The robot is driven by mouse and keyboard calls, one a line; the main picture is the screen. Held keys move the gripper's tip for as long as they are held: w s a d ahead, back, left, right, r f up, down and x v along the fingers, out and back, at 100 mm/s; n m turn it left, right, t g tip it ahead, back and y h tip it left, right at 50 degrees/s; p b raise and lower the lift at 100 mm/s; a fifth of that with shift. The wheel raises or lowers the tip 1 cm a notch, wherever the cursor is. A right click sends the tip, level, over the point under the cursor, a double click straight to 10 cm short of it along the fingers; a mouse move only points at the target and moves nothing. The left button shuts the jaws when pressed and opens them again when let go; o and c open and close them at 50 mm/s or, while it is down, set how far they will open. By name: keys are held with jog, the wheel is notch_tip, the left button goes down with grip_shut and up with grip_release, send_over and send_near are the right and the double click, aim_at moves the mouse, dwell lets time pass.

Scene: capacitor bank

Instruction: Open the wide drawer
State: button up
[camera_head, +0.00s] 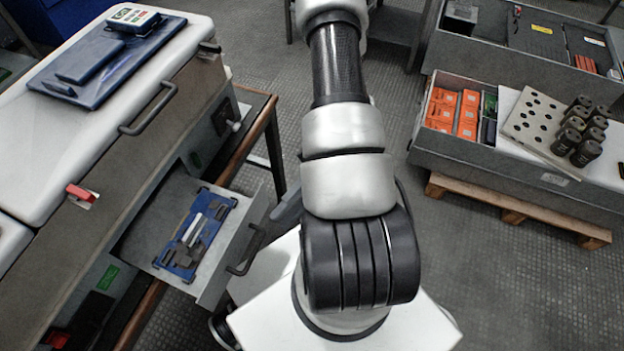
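A grey drawer (207,287) on the front of the workbench at left is pulled out, so its inside shows. A blue tray (167,259) with grey metal parts lies in it. A dark bar handle (247,251) is on the drawer's front face. A second, longer bar handle (150,108) is on the bench's upper front panel. I cannot tell for certain which of these belongs to the wide drawer. My arm rises through the middle of the picture and leaves at the top edge. My gripper is not visible, and nothing is seen touching either handle.
The white-topped workbench (45,165) fills the left and carries a dark blue board (85,72) with a small device. A red clip (81,193) is at its edge. A grey crate (480,157) with orange boxes and black cylinders stands on a wooden pallet (517,210) at right. Dark floor lies between.

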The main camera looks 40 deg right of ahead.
jog(key=v, duration=0.8)
jog(key=shift+d, duration=0.1)
jog(key=w+a+r+m+t+h+p, duration=0.1)
jog(key=a+r+m+t+h+p, duration=0.2)
jog(key=r+m, duration=0.7)
jog(key=w+a+r+m+t+h+p, duration=0.1)
jog(key=a+r+m+t+h+p, duration=0.2)
jog(key=r+m+h+p, duration=0.3)
jog(key=w+a+r+m+t+h+p, duration=0.1)
jog(key=a+r+m+h+p, duration=0.3)
jog(key=r+m, duration=1.1)
notch_tip(320, 180, up, 10)
jog(key=shift+w+a+r+m+t+h+p, duration=0.25)
jog(key=shift+w+m+t+h+p, duration=0.15)
jog(key=shift+t+h, duration=0.55)
